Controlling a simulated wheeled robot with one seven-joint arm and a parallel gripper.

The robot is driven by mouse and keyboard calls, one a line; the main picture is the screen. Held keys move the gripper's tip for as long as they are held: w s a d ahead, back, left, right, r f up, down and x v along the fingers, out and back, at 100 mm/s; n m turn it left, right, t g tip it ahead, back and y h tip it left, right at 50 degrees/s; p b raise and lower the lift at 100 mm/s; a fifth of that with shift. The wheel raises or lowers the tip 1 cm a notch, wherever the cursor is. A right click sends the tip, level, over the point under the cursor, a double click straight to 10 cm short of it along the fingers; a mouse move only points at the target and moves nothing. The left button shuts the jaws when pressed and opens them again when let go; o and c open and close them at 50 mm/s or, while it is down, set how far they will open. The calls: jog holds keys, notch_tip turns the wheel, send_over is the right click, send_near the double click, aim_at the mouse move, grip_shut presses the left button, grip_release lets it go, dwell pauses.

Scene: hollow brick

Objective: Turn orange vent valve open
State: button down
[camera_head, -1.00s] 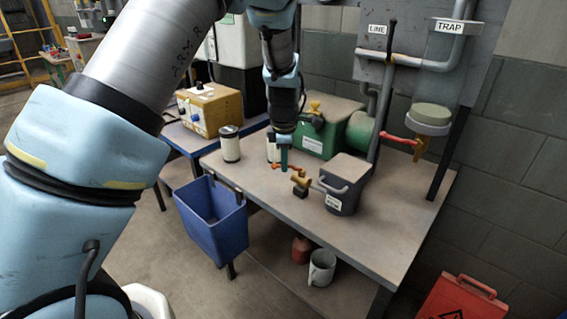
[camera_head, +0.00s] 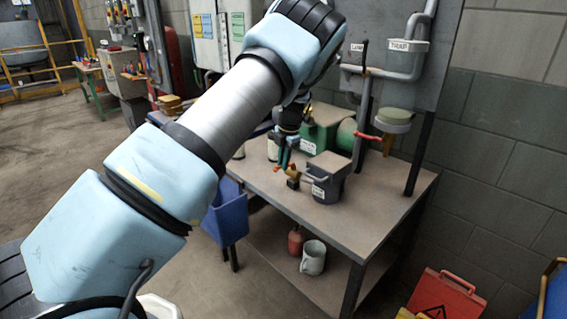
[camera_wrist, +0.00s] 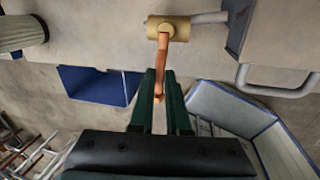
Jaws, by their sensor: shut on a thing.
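The orange vent valve lever (camera_wrist: 162,62) runs straight down from a brass valve body (camera_wrist: 168,29) in the wrist view. The brass body sits on a pipe from the grey lidded pot. My gripper (camera_wrist: 160,84) has its dark green fingers on both sides of the lever's free end, shut on it. In the head view the brass valve (camera_head: 294,178) shows beside the grey pot (camera_head: 326,180), and my gripper (camera_head: 284,158) reaches down to the lever from above. The lever is partly hidden there, so its exact angle is hard to tell.
The grey workbench (camera_head: 365,217) carries a green machine (camera_head: 318,130) behind the pot. A red-handled valve (camera_head: 369,137) is on piping right of it. A blue bin (camera_head: 226,212) hangs at the bench's left. A mug (camera_head: 313,258) stands on the lower shelf.

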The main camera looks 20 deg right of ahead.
jog(key=shift+s+n, duration=0.2)
jog(key=shift+n, duration=0.1)
dwell(0.4)
jog(key=c, duration=0.9)
grip_release()
jog(key=shift+d+r, duration=0.1)
jog(key=r+b, duration=0.1)
jog(key=r, duration=0.2)
jog(key=s+r+b, duration=0.1)
jog(key=r, duration=0.3)
jog(key=s+r+b, duration=0.1)
jog(key=r, duration=0.2)
jog(key=shift+d+r, duration=0.2)
jog(key=shift+d, duration=0.15)
jog(key=shift+w+a, duration=0.1)
